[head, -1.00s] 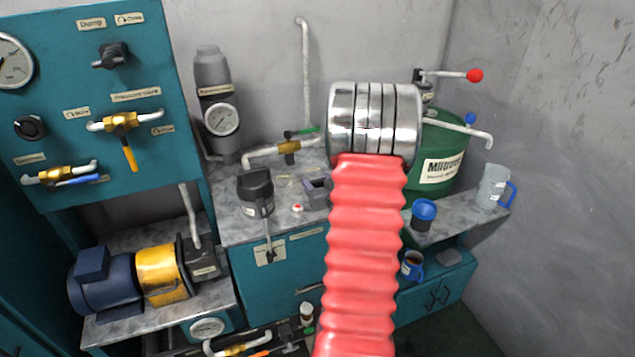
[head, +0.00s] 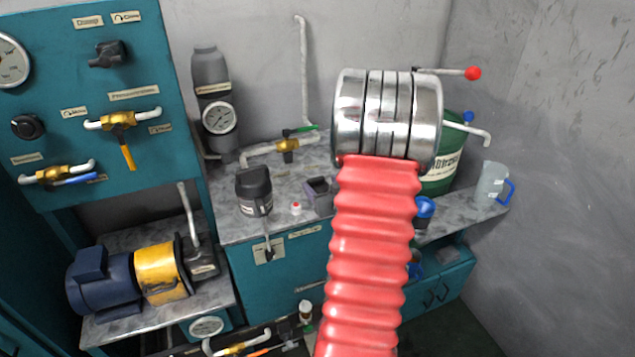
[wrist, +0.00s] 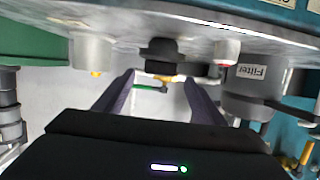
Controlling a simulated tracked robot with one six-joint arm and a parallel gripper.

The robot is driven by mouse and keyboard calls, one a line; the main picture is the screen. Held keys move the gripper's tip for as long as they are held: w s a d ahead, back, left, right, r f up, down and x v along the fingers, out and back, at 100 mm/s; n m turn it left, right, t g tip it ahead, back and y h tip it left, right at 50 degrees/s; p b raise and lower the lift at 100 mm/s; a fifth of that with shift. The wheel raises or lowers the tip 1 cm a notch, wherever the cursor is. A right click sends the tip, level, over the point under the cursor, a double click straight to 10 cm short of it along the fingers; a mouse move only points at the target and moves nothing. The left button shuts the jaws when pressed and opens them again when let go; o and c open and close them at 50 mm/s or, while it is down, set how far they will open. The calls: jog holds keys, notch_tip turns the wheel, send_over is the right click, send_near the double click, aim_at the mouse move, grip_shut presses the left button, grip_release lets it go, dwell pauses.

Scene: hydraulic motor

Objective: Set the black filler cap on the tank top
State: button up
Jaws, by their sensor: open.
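In the wrist view, which is upside down, my gripper (wrist: 160,79) is open, with one purple-grey finger on each side. A dark round piece that looks like the black filler cap (wrist: 163,50) stands on the counter, in line with the gap between the fingers. I cannot tell whether the fingers reach around it. In the head view my arm hides the cap and most of my gripper. The green tank (head: 441,170) stands behind and right of my silver wrist, its top largely hidden. It also shows in the wrist view (wrist: 30,32).
A black filter pot (head: 254,190) and a small white piece with a red top (head: 296,208) stand left on the counter (head: 235,222). A light cylinder (wrist: 92,50) stands near the cap. A red-knobbed lever (head: 473,73) projects near the tank. A grey jug (head: 492,182) stands at right.

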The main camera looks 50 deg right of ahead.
jog(key=v, duration=0.6)
jog(key=shift+s, duration=0.2)
jog(key=shift+r, duration=0.1)
dwell(0.4)
jog(key=w+a+r+n+g+y, duration=0.15)
jog(key=w+a+r, duration=0.3)
jog(key=a, duration=0.45)
jog(key=w+a+r+n+g+y, duration=0.1)
jog(key=w+a+r+g, duration=0.3)
jog(key=a, duration=0.6)
jog(key=s+a+r+n+y, duration=0.1)
jog(key=s+a, duration=0.4)
jog(key=a, duration=0.3)
jog(key=s+a+r+n+g+y, duration=0.1)
jog(key=s+a, duration=0.3)
jog(key=a, duration=0.5)
jog(key=s+a+r+n+y, duration=0.1)
jog(key=s+a+r+y, duration=0.1)
jog(key=s+a, duration=0.3)
jog(key=a+y, duration=0.1)
jog(key=a, duration=0.2)
jog(key=shift+s+a+r+n, duration=0.3)
jog(key=shift+a+n, duration=0.05)
jog(key=shift+a, duration=0.05)
